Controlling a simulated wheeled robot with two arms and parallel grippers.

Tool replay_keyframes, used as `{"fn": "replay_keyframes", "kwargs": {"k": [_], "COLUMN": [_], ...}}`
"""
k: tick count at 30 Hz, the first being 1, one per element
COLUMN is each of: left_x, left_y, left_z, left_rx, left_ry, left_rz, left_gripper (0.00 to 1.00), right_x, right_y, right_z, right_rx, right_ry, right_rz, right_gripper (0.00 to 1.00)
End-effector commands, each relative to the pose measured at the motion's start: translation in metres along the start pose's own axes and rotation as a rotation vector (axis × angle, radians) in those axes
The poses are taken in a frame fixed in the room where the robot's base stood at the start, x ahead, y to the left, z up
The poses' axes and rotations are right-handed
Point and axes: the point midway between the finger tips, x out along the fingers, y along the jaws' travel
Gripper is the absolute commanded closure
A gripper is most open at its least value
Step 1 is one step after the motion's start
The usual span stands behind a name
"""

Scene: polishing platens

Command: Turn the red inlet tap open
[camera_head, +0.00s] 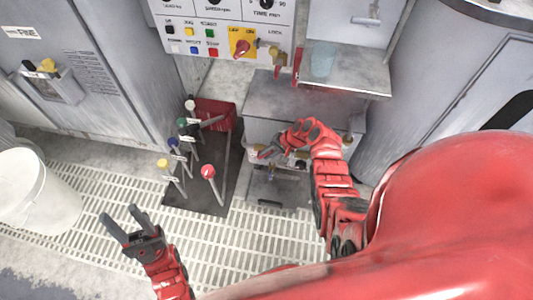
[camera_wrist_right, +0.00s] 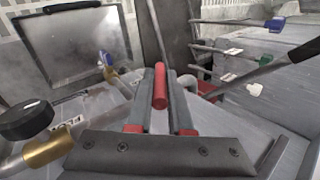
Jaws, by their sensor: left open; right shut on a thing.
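The red inlet tap's handle (camera_wrist_right: 160,90) shows in the right wrist view as a short red bar between the two grey fingers. My right gripper (camera_wrist_right: 161,76) is shut on this handle. In the head view my right gripper (camera_head: 268,154) reaches down to the pipework at the front of the grey cabinet (camera_head: 290,100). There the arm and fingers mostly hide the tap, and I cannot tell its angle. My left gripper (camera_head: 128,222) is open and empty above the floor grating at lower left, apart from everything.
Several levers with coloured knobs (camera_head: 208,171) stand left of the cabinet. A black knob on a brass fitting (camera_wrist_right: 25,120) and a blue-handled tap (camera_wrist_right: 107,60) are near my right gripper. A white bucket (camera_head: 35,190) stands far left. A control panel (camera_head: 225,30) is above.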

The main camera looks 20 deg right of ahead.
Motion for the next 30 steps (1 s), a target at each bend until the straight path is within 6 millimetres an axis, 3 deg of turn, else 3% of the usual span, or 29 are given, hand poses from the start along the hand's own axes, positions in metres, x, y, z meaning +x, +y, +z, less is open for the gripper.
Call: {"fn": "replay_keyframes", "kwargs": {"k": [5,6,10,22,26,30], "left_x": [0.000,0.000,0.000,0.003,0.011,0.019], "left_y": [0.000,0.000,0.000,0.000,-0.001,-0.001], "left_z": [0.000,0.000,0.000,-0.001,-0.002,-0.003], "left_rx": [0.000,0.000,0.000,0.000,0.000,0.000], "left_ry": [0.000,0.000,0.000,0.000,0.000,0.000], "left_rz": [0.000,0.000,0.000,0.000,0.000,0.000], "left_gripper": [0.50,0.50,0.50,0.50,0.50,0.50], "right_x": [-0.001,-0.001,0.000,-0.007,-0.028,-0.061], "right_y": [0.000,0.000,0.000,-0.001,-0.002,-0.002], "right_z": [-0.001,-0.001,-0.001,0.000,-0.001,-0.001], "right_rx": [0.000,0.000,0.000,0.000,0.000,0.000], "right_ry": [0.002,0.002,0.001,0.000,0.004,0.006], "right_rz": [0.001,0.001,0.001,0.001,0.001,-0.001], "right_gripper": [1.00,0.76,0.53,0.52,0.52,0.52]}}
